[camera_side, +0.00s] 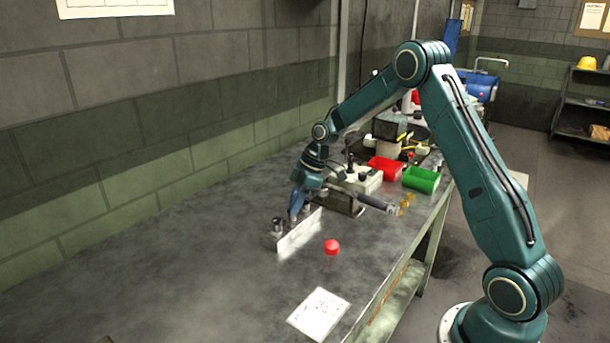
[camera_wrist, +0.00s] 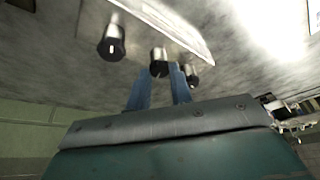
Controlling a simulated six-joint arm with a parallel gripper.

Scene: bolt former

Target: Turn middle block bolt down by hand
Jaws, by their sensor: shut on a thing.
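A pale block (camera_side: 300,235) stands on the bench with dark-headed bolts in a row along its top. In the wrist view the block (camera_wrist: 165,14) is at the top, and three bolts show: one at left (camera_wrist: 111,42), the middle bolt (camera_wrist: 158,63) and one at right (camera_wrist: 192,77). My gripper (camera_side: 295,216) is above the block's middle, pointing down. In the wrist view my gripper's blue fingers (camera_wrist: 160,76) are on either side of the middle bolt, shut on it. The fingers hide part of the bolt row in the side view.
A red round knob (camera_side: 332,247) lies in front of the block, with a paper sheet (camera_side: 319,313) nearer the front edge. A grey tool (camera_side: 365,199) lies behind. Red (camera_side: 386,169) and green (camera_side: 421,179) bins stand further back. The bench's left side is clear.

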